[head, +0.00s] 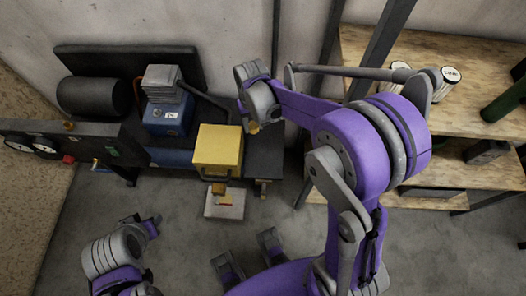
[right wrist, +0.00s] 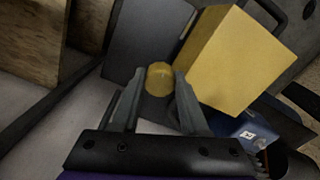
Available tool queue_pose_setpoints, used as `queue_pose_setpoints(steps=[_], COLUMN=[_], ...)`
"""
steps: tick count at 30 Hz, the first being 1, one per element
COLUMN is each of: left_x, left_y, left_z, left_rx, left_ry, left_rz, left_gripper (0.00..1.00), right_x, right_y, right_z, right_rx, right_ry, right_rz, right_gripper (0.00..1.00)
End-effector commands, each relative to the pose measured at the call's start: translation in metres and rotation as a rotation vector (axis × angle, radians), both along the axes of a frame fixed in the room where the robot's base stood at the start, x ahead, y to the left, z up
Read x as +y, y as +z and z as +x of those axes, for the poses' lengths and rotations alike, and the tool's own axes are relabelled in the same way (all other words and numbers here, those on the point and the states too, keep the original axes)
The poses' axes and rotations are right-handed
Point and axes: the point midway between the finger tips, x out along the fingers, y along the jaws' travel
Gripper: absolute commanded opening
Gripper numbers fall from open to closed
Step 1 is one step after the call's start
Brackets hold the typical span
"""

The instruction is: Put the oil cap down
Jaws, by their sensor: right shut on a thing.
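The oil cap (right wrist: 159,77) is a small, round, yellow piece between the fingertips of my right gripper (right wrist: 158,88) in the right wrist view. The gripper is shut on it. In the head view my right gripper (head: 252,122) points down beside the yellow box, and only a sliver of the cap (head: 254,129) shows under it. A dark surface (head: 265,155) lies below and behind the cap; I cannot tell if they touch. Part of my left arm shows at the lower left of the head view, but its jaws are not clear.
The yellow box (head: 218,148) stands just left of my right gripper; it also shows in the right wrist view (right wrist: 232,62). A blue machine (head: 168,115) is further left. A pale block (head: 224,203) with yellow parts is on the floor. Wooden shelves (head: 480,75) stand right.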

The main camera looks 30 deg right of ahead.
Motion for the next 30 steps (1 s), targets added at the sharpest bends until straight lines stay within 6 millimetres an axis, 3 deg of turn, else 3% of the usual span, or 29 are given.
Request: queue_pose_setpoints(steps=[1, 9, 14, 24, 30], left_x=[0.000, 0.000, 0.000, 0.000, 0.000], left_y=[-0.030, -0.098, -0.113, -0.135, -0.140], left_z=[-0.004, -0.006, -0.005, -0.004, -0.003], left_rx=[0.010, 0.032, 0.037, 0.045, 0.047], left_ry=[0.000, 0.000, 0.000, 0.000, 0.000], left_rz=[0.000, 0.000, 0.000, 0.000, 0.000], left_gripper=[0.41, 0.41, 0.41, 0.41, 0.41], right_x=[-0.004, -0.015, -0.017, -0.018, -0.017], right_y=[-0.020, -0.052, -0.062, -0.115, -0.129], right_z=[-0.016, -0.060, -0.070, -0.071, -0.072], right_rx=[0.004, -0.001, -0.004, -0.005, -0.005], right_ry=[-0.039, -0.216, -0.262, -0.270, -0.269], right_rz=[-0.001, -0.002, -0.003, -0.003, -0.003], right_gripper=[0.00, 0.00, 0.00, 0.00, 0.00])
